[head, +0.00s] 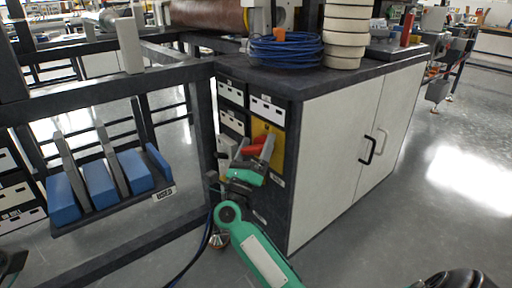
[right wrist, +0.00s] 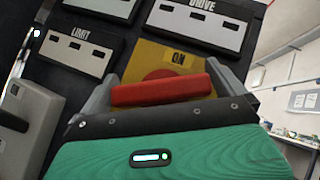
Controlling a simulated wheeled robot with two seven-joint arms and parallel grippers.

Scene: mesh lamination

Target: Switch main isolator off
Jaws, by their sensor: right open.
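The main isolator is a red handle (right wrist: 162,91) on a yellow plate (right wrist: 150,54) with an ON label (right wrist: 179,58) above it. In the right wrist view the handle lies crosswise, nearly level. In the head view the red handle (head: 252,149) and yellow plate (head: 268,130) are on the dark end of the cabinet, partly covered by my gripper. My right gripper (head: 255,147) is open at the panel, with one finger beside each end of the handle. I cannot tell whether the fingers touch it. My left gripper is not in view.
White-faced modules, including LIMIT (right wrist: 76,47) and DRIVE (right wrist: 205,22), surround the plate. The cabinet top (head: 300,77) holds a blue cable coil (head: 286,50) and stacked cream rolls (head: 346,35). A dark frame with blue blocks (head: 100,182) stands left. Floor at right is clear.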

